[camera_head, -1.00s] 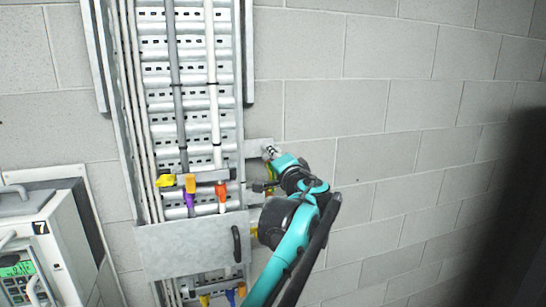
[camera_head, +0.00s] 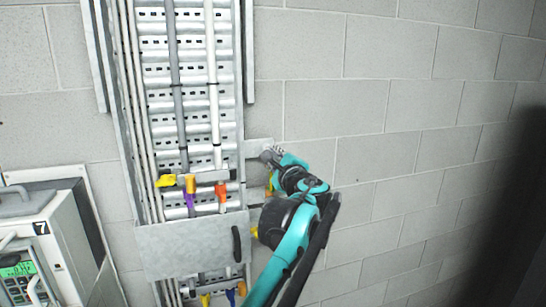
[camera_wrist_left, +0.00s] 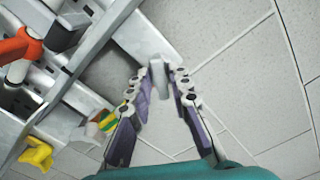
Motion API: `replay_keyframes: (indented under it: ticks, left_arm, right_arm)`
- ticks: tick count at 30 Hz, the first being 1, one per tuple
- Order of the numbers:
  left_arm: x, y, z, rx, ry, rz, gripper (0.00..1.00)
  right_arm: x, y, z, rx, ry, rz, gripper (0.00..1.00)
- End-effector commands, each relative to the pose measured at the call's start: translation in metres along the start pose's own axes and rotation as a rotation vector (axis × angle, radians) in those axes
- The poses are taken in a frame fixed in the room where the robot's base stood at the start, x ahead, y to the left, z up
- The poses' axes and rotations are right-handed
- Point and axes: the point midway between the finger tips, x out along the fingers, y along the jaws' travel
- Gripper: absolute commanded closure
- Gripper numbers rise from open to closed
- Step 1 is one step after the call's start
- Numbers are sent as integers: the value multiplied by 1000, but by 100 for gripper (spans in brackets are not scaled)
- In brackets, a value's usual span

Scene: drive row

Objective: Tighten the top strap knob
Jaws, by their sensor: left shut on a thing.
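My left gripper (camera_head: 267,155) is at a metal bracket plate (camera_head: 258,147) on the right edge of the cable tray. In the left wrist view, its purple-padded fingers (camera_wrist_left: 159,80) meet at the tips around a small grey knob (camera_wrist_left: 158,76), which appears to be the top strap knob. The knob stands at the end of the light bracket plate (camera_wrist_left: 140,38). In the head view the gripper mostly hides the knob. My right gripper is in neither view.
The cable tray (camera_head: 240,100) has grey and white conduits with orange (camera_head: 221,190) and yellow (camera_head: 166,181) fittings. A metal cover with a black handle (camera_head: 236,244) is below. A white instrument case (camera_head: 50,235) stands left. The block wall right is bare.

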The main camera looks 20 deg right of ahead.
Motion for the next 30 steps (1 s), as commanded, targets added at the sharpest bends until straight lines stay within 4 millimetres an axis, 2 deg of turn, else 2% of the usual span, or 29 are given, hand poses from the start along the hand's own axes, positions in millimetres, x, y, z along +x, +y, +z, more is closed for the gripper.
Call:
replay_keyframes:
  ticks: [12,30]
  left_arm:
    - [0,1,-1,277,1,1,100]
    - [0,1,-1,362,2,2,100]
  right_arm:
    - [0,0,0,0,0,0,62]
    - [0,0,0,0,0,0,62]
